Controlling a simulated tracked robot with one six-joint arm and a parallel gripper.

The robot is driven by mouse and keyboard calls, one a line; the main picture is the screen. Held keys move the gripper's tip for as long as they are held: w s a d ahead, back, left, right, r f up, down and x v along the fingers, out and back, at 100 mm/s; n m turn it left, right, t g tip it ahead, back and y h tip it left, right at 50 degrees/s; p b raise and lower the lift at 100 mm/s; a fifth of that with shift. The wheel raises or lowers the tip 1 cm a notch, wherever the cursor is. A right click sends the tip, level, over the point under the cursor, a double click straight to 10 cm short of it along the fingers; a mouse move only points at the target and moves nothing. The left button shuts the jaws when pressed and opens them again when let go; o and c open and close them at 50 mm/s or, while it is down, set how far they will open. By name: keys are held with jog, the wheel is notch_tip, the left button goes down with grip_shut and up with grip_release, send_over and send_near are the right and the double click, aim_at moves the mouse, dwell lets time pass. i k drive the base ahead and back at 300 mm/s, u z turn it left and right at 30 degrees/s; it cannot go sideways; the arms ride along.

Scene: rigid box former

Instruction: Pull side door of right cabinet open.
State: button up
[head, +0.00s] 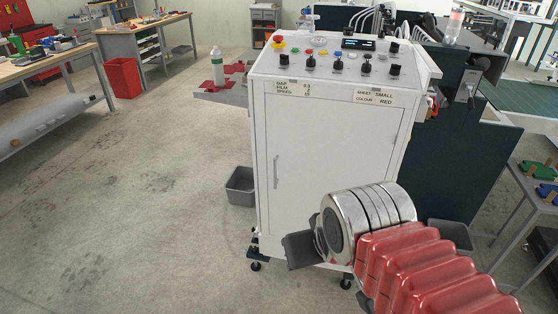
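A white cabinet (262,150) with a sloped control panel on top stands in the middle of the head view. A flat door (335,145) fills the side facing me and looks closed. A slim vertical handle (276,172) sits near the door's left edge. My gripper (299,250) shows as a dark grey piece in front of the cabinet's lower part, below and right of the handle and apart from it in the picture. My silver and red arm hides the door's lower right. Whether the fingers are open or shut does not show.
The control panel (338,60) carries knobs, buttons and a red emergency stop. The cabinet stands on casters (256,266). A grey bin (240,186) is close at its left, a dark panel (460,165) at its right. The floor (140,210) at the left is clear.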

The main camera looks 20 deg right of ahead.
aim_at(316, 148)
jog(key=u, duration=0.3)
jog(key=i, duration=0.95)
jog(key=u, duration=0.5)
